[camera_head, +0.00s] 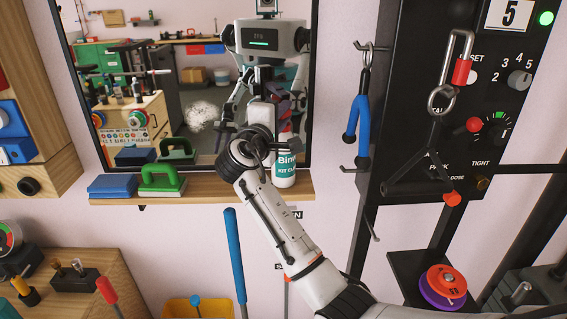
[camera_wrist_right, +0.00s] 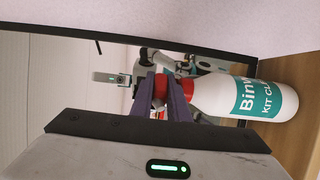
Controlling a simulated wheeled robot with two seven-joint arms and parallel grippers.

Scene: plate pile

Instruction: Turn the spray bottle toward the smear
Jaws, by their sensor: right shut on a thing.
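The spray bottle (camera_head: 285,172) is white with a teal label and stands at the right end of the wooden ledge under the mirror (camera_head: 189,66). In the right wrist view the bottle (camera_wrist_right: 213,95) appears lying sideways, with a red part at its neck. My right gripper (camera_head: 266,146) is shut on the bottle near its top; its purple fingers (camera_wrist_right: 163,92) are on either side of the red part. The smear (camera_head: 201,113) is a whitish patch on the mirror, left of the bottle. Which way the nozzle points is hidden by my gripper. My left gripper shows at most as a reflection.
A green-handled tool (camera_head: 161,184) and a blue block (camera_head: 113,186) sit on the ledge (camera_head: 222,189) left of the bottle. A black panel (camera_head: 420,130) with dials and hanging tools stands on the right. A blue pole (camera_head: 235,262) rises below the ledge.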

